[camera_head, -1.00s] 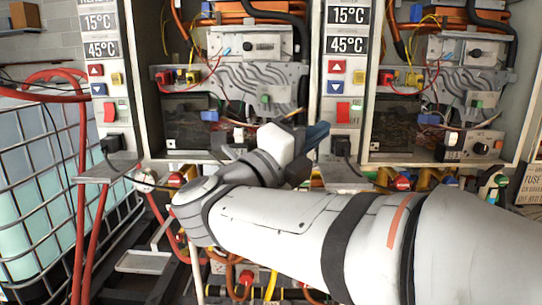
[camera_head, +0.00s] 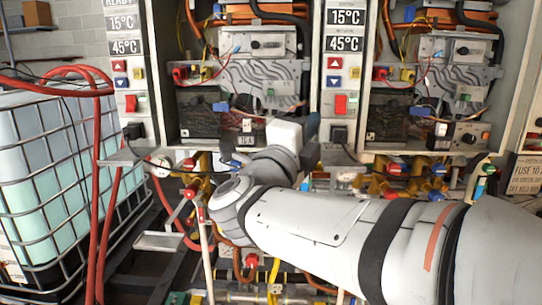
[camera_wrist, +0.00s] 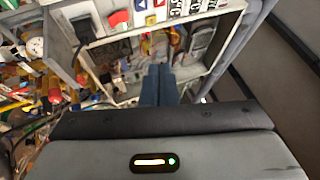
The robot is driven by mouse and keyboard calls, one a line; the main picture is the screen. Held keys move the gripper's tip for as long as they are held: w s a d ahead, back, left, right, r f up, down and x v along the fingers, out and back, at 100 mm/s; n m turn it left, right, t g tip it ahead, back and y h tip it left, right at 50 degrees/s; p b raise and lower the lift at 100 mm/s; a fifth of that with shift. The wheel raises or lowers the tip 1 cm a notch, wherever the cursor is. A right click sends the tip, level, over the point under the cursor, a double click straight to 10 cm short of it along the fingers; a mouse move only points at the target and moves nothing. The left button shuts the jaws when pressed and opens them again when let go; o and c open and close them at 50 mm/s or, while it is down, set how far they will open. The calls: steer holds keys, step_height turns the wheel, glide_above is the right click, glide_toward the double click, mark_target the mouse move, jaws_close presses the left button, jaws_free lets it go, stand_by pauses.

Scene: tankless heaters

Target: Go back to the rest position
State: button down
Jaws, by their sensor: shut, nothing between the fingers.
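My gripper (camera_wrist: 158,84) shows in the wrist view with its two blue-grey fingers pressed together and nothing between them. In the head view my gripper (camera_head: 311,128) is small and partly hidden by my own wrist. My arm reaches in from the lower right.
A caged liquid tank (camera_head: 50,180) stands at the left, with red hoses (camera_head: 103,190) hanging beside it. Pipes and valves (camera_head: 405,180) run below the cabinets, close to my arm. A warning sign (camera_head: 524,175) is at the far right.

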steer(key=w+a+f+n+t+y, duration=0.1)
steer(key=w+a+f+n+y, duration=0.15)
steer(key=n+y, duration=0.4)
steer(key=w+a+f+n+y, duration=0.1)
steer(key=w+f+n+y, duration=0.1)
steer(key=f+n+y, duration=0.35)
step_height(320, 180, down, 9)
steer(key=s+n+g+y, duration=0.3)
steer(key=n+g, duration=0.2)
steer(key=n, duration=0.3)
steer(key=s+d+f+n+g+h, duration=0.1)
steer(key=s+d+f+n+g, duration=0.1)
steer(key=s+d+f+g, duration=0.4)
steer(key=s+d+f+n+g+h, duration=0.2)
steer(key=s+d+f+g, duration=0.3)
steer(key=s+f, duration=0.6)
steer(key=shift+s+d+n+g, duration=0.4)
steer(key=shift+s+n, duration=0.1)
steer(key=shift+n, duration=0.2)
